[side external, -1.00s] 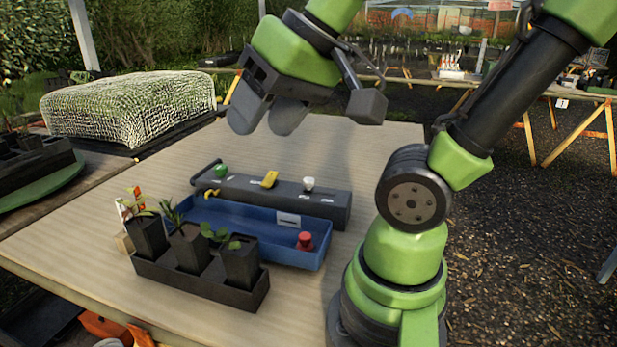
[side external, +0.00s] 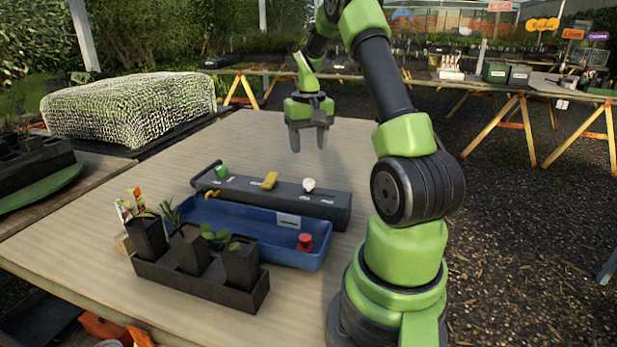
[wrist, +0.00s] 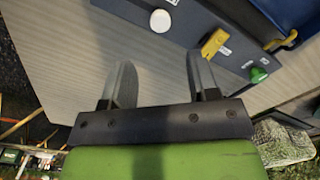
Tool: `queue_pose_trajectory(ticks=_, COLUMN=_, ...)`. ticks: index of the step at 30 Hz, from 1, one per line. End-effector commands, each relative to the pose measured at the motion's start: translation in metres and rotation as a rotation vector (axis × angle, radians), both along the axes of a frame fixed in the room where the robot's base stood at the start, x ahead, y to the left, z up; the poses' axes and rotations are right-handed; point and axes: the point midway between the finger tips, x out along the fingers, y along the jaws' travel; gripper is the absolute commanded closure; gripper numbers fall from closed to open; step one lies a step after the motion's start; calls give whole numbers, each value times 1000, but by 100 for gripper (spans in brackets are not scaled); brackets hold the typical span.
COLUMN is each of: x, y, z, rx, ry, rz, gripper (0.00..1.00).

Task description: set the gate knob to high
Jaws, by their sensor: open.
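A dark control panel (side external: 240,196) lies on the table along the back of a blue tray. It carries a green knob (side external: 221,171) at the left, a yellow knob (side external: 270,180) in the middle and a white knob (side external: 309,184) at the right. Small white labels sit by them, too small to read, so I cannot tell which one is the gate knob. The wrist view also shows the white knob (wrist: 160,20), yellow knob (wrist: 213,43) and green knob (wrist: 258,75). My gripper (side external: 308,140) is open and empty, above the table behind the panel, touching no knob.
A black rack (side external: 205,284) with potted seedlings stands in front. The table behind the panel is clear.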

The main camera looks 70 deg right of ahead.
Motion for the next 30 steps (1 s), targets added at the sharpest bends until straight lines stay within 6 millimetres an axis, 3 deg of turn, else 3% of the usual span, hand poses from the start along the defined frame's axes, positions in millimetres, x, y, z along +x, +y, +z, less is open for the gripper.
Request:
queue_pose_trajectory(ticks=13, x=0, y=2, z=-77, rx=4, ry=2, rz=0, gripper=46)
queue_pose_trajectory(ticks=18, x=0, y=1, z=-87, rx=0, ry=0, rz=0, gripper=46)
queue_pose_trajectory(ticks=26, x=0, y=1, z=-88, rx=-1, ry=-1, rz=0, gripper=46)
queue_pose_trajectory(ticks=30, x=0, y=1, z=-88, rx=-1, ry=-1, rz=0, gripper=78)
